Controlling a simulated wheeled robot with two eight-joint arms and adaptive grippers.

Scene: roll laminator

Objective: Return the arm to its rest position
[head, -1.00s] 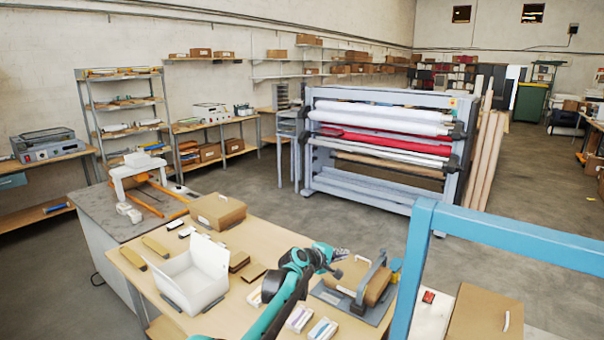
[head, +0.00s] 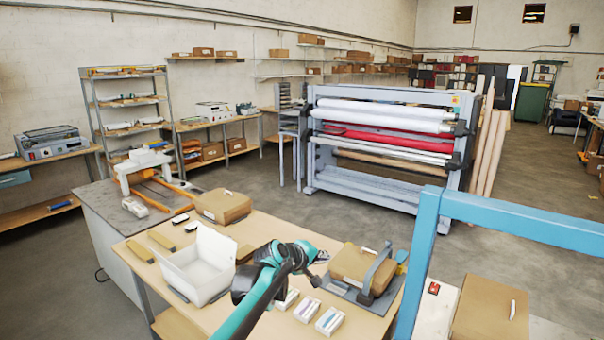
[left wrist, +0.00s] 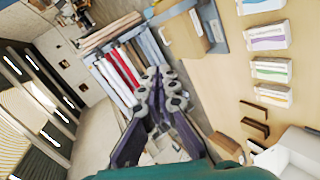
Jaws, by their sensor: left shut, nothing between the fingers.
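My left arm comes in from the lower edge of the head view, teal and black. My left gripper (head: 319,257) is above the wooden table (head: 222,290), between the white bin (head: 203,262) and the clamp-like press with a brown box (head: 362,265). In the left wrist view the dark fingers (left wrist: 158,76) are together, with nothing between them. The gripper touches nothing that I can see. My right arm and gripper are not in view.
Small labelled boxes (head: 330,321) lie on the table close to my arm. A brown carton (head: 222,205) sits at its back. A blue frame (head: 424,250) stands to the right. A large roll laminator (head: 385,150) stands behind, with open floor before it.

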